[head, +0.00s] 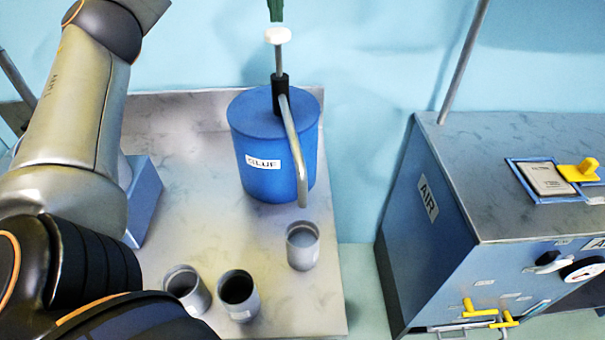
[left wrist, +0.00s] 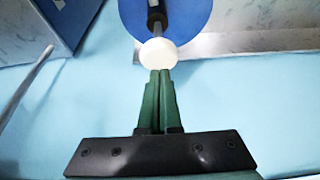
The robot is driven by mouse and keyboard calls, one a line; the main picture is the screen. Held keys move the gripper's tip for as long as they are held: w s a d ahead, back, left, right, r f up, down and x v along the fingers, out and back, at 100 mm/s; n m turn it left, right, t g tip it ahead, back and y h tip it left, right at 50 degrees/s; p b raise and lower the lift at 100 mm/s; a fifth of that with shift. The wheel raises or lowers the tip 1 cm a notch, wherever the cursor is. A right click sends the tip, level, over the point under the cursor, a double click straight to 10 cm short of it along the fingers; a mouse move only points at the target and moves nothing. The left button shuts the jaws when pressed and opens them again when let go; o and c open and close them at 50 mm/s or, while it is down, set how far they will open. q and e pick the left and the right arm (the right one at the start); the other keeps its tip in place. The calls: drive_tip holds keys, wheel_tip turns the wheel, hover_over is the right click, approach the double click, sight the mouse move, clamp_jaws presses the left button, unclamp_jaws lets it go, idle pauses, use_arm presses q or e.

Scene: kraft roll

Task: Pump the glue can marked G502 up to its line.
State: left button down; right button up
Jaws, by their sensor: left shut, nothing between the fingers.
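A blue drum (head: 258,170) labelled GLUE stands on the metal table with a hand pump on top. The pump's white knob (head: 277,36) sits on a raised rod, and its spout (head: 297,150) bends down towards the front. A grey can (head: 302,246) stands below the spout tip. Two more grey cans, one at the left (head: 186,290) and one darker inside (head: 238,295), stand to its left. No G502 mark or line is legible. My left gripper (head: 276,18) is shut and empty just above the knob; in the left wrist view its fingertips (left wrist: 160,73) meet the knob's edge (left wrist: 158,52), contact unclear.
A blue cabinet (head: 430,210) marked AIR stands at the right, with yellow handles and a framed plate on top. A gap separates it from the table (head: 205,225). A blue block (head: 146,195) stands at the table's left, partly behind my arm.

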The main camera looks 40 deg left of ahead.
sight(277, 31)
use_arm(q)
drive_tip(key=shift+f+b, duration=1.6)
drive_tip(key=shift+f, duration=2.15)
drive_tip(key=shift+r, duration=0.1)
wheel_tip(277, 31, up, 3)
drive_tip(key=p, duration=0.3)
drive_tip(key=shift+r, duration=2.15)
drive_tip(key=shift+f, duration=0.1)
